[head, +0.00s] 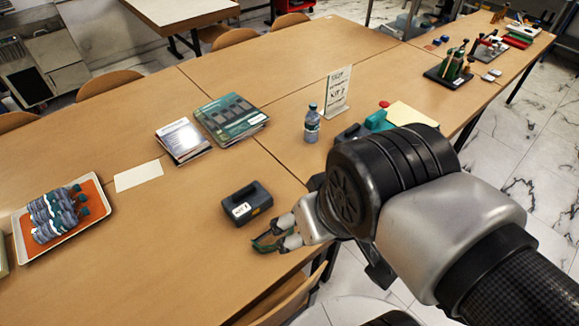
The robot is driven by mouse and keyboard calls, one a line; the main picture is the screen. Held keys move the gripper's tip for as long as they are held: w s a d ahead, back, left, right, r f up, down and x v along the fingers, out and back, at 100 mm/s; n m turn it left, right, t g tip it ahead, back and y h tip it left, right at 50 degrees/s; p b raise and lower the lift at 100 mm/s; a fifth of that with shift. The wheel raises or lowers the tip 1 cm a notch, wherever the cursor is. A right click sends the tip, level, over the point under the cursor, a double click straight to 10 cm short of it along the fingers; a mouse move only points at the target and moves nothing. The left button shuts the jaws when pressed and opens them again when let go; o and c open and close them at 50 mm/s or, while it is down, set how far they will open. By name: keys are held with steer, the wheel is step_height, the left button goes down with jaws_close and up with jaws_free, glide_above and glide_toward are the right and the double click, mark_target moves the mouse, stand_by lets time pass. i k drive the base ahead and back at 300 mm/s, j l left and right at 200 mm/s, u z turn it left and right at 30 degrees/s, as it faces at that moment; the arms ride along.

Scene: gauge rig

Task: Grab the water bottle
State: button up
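The water bottle (312,124) is clear with a blue label and a dark cap. It stands upright on the wooden table in the head view, right of the middle. My gripper (264,242) is near the table's front edge, in front of the bottle and to its left, well apart from it. Its two dark-tipped fingers point left with a gap between them, and it looks open and empty.
A dark case (247,204) lies just beyond my gripper. Magazines (231,120) lie left of the bottle, and a sign (338,92) stands behind it. Teal and dark items (377,121) sit to its right, partly behind my arm. An orange tray (98,198) is far left.

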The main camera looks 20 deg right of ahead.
mark_target(312, 118)
steer(key=i+l+u, duration=0.25)
steer(key=l+u, duration=0.25)
steer(key=l, duration=0.9)
steer(key=l+u, duration=0.5)
steer(key=l, duration=0.85)
steer(key=i, duration=0.25)
